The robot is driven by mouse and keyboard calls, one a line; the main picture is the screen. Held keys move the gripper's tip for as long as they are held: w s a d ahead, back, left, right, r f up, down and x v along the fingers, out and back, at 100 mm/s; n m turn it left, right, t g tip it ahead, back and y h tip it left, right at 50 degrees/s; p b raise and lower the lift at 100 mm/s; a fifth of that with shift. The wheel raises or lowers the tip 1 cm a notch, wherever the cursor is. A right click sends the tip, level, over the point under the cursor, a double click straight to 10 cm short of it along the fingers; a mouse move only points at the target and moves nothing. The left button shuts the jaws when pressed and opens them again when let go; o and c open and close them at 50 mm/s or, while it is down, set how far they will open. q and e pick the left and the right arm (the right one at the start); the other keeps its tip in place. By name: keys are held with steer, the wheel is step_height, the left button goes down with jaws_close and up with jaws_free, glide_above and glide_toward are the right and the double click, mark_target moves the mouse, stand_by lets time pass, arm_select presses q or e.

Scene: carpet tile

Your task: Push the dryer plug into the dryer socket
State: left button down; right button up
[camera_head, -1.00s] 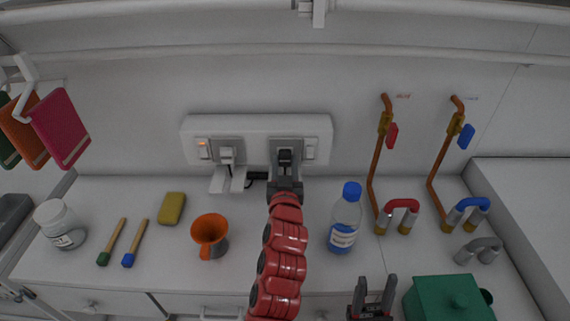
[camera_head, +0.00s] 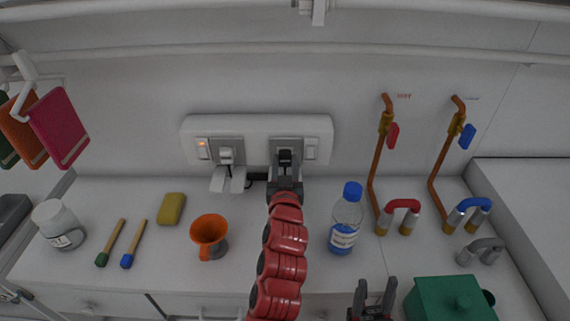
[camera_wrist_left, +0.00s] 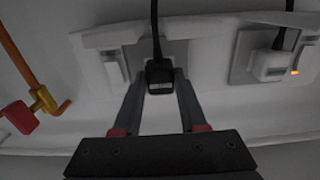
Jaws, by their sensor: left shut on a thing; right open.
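The dryer plug (camera_head: 285,155) is black and sits at the right-hand socket (camera_head: 297,146) of the white wall panel. It also shows in the left wrist view (camera_wrist_left: 160,76), with a black cord running up from it. My left gripper (camera_head: 285,170) is shut on this plug, one finger on each side, in front of the socket. The plug covers the socket's holes. I cannot tell whether it is fully seated or a small gap is left. My right gripper (camera_head: 372,292) is open and empty, low in the head view, away from the panel.
A white plug (camera_head: 226,156) is in the left-hand socket, beside a lit orange switch (camera_head: 202,149). A green box (camera_head: 447,300) stands right of my right gripper.

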arm_select(q)
steer(key=shift+w+b, duration=0.3)
steer(key=shift+w, duration=0.25)
steer(key=shift+c, duration=1.9)
jaws_free()
steer(key=shift+s+f, duration=0.1)
steer(key=shift+s, duration=0.3)
steer(key=s+p, duration=0.4)
steer(key=s, duration=1.2)
steer(key=shift+s, duration=0.3)
